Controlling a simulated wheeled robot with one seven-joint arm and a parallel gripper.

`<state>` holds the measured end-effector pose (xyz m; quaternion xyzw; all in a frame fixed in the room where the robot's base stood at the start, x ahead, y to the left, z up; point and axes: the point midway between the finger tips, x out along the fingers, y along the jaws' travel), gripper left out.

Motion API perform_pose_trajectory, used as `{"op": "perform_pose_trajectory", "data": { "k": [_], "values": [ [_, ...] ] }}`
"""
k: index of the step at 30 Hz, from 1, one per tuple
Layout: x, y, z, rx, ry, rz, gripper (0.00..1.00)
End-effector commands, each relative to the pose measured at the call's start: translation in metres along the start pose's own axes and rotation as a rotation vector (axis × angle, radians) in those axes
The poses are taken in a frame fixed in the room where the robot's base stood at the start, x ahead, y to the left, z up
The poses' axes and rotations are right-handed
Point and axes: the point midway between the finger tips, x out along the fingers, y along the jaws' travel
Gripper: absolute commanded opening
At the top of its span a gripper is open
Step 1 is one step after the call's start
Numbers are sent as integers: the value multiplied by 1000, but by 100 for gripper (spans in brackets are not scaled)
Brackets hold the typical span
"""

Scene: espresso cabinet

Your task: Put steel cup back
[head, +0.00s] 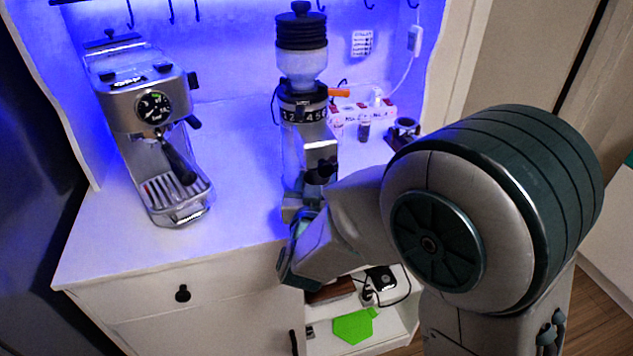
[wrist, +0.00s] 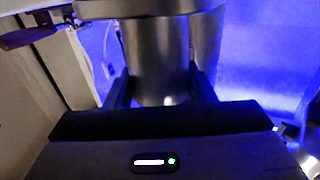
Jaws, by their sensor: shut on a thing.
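In the wrist view a steel cup (wrist: 158,62) stands between the two fingers of my gripper (wrist: 160,92), which is shut on it. The cup's upper end reaches up to a metal part at the top of that view. In the head view my gripper (head: 299,232) is at the front of the counter, low before the coffee grinder (head: 303,105). The cup cannot be made out clearly there, as my arm and the grinder's front crowd that spot.
An espresso machine (head: 150,125) stands on the left of the white counter (head: 235,190). A power strip (head: 350,117) and small items lie right of the grinder. Below are a drawer (head: 225,290) and an open shelf with a green piece (head: 354,326). The counter between the machines is clear.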

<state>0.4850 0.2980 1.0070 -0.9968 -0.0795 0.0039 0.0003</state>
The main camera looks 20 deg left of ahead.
Motion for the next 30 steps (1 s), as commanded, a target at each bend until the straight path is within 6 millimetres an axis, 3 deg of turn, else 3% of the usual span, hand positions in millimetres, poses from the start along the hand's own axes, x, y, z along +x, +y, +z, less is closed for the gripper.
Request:
{"op": "perform_pose_trajectory", "data": {
  "k": [1,2,4,17,30],
  "values": [
    [0,0,3,0,1,0,25],
    [0,0,2,0,0,0,55],
    [0,0,1,0,0,0,71],
    [-3,0,-3,1,0,-1,71],
    [-98,0,2,3,3,-1,71]
  ]
}}
